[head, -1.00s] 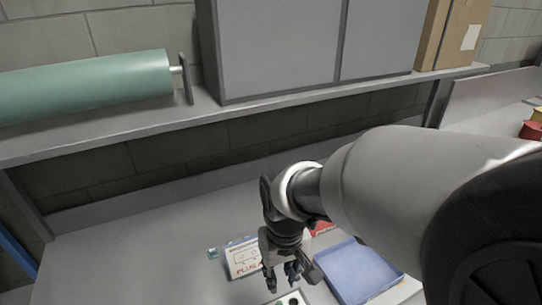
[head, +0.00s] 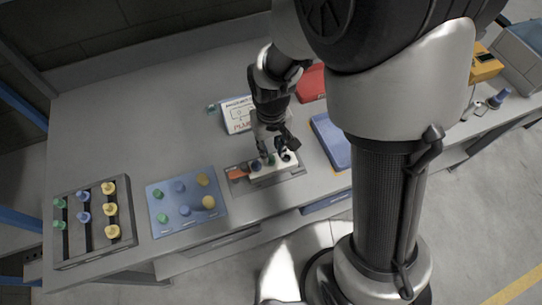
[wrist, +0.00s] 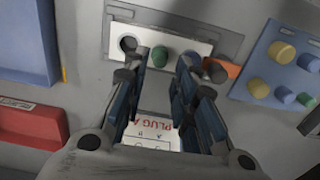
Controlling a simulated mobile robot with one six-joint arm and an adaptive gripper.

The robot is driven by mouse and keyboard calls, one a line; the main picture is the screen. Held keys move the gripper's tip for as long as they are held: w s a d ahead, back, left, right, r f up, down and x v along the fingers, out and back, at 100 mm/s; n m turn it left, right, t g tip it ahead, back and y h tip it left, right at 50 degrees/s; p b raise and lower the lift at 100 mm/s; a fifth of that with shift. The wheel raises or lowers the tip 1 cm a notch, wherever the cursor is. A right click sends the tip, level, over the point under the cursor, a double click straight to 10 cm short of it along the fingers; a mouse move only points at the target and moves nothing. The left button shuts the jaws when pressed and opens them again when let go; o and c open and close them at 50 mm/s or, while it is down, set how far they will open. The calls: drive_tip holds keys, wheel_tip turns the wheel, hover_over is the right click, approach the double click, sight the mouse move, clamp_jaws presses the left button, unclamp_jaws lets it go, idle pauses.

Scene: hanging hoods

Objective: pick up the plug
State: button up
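A white block (head: 286,167) sits on a grey plate near the table's front edge. It carries a green plug (head: 272,160) and a dark blue plug (head: 256,166), with a dark round hole to their right. Contact with the green plug cannot be told.
A card marked PLUG (head: 239,112) stands behind the block. A blue tray (head: 330,140) and red box (head: 312,83) lie to the right. A blue board (head: 165,202) with several pegs and a dark rack (head: 70,255) of plugs are left. An orange strip (head: 238,173) adjoins the block.

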sight(271, 157)
drive_tip(key=shift+f+b, duration=1.1)
drive_tip(key=shift+f, duration=1.65)
drive_tip(key=shift+r, duration=0.1)
drive_tip(key=shift+c, duration=0.2)
drive_tip(key=c, duration=0.4)
